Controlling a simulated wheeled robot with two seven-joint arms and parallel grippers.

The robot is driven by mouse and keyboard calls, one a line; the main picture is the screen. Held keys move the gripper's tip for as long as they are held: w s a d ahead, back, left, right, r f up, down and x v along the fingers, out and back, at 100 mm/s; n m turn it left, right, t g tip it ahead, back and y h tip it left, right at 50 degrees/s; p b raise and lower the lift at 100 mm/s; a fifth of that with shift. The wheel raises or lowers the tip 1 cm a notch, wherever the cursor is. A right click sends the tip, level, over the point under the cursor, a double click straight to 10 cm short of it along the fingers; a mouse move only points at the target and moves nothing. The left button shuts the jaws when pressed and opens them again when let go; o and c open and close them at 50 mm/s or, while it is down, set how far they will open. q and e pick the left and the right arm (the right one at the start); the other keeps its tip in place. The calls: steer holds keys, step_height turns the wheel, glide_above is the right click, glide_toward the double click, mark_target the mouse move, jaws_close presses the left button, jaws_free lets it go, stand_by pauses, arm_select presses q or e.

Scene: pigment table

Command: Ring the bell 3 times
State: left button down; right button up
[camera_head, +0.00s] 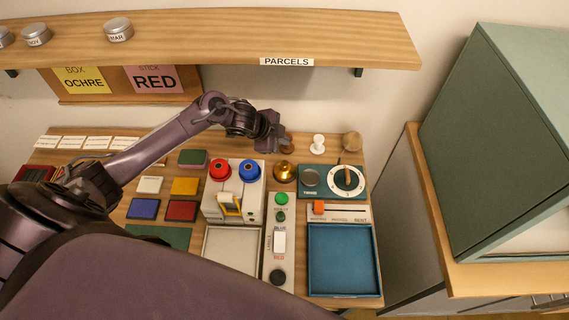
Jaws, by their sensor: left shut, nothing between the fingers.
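The brass bell (284,172) stands on the table, just right of the white box with the red and blue knobs. My left arm reaches in from the left. My left gripper (284,147) is shut and empty, behind and a little above the bell in the picture. A dark brown round thing shows partly by its fingertips. I cannot tell whether the gripper touches anything. My right gripper is not in view.
A white box (247,209) with a red and a blue knob stands left of the bell. A dial panel (318,193), a blue tray (343,262) and a button strip (280,262) lie nearby. A wooden shelf (220,45) runs above. A green cabinet (490,140) stands at right.

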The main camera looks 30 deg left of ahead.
arm_select(q)
steer(key=b, duration=0.6)
glide_above(282, 164)
step_height(282, 164, down, 7)
steer(key=shift+f, duration=0.1)
steer(key=shift+w+f, duration=0.1)
steer(key=shift+f, duration=0.25)
stand_by(0.9)
stand_by(0.3)
steer(key=shift+f+b, duration=0.4)
steer(key=shift+f, duration=0.05)
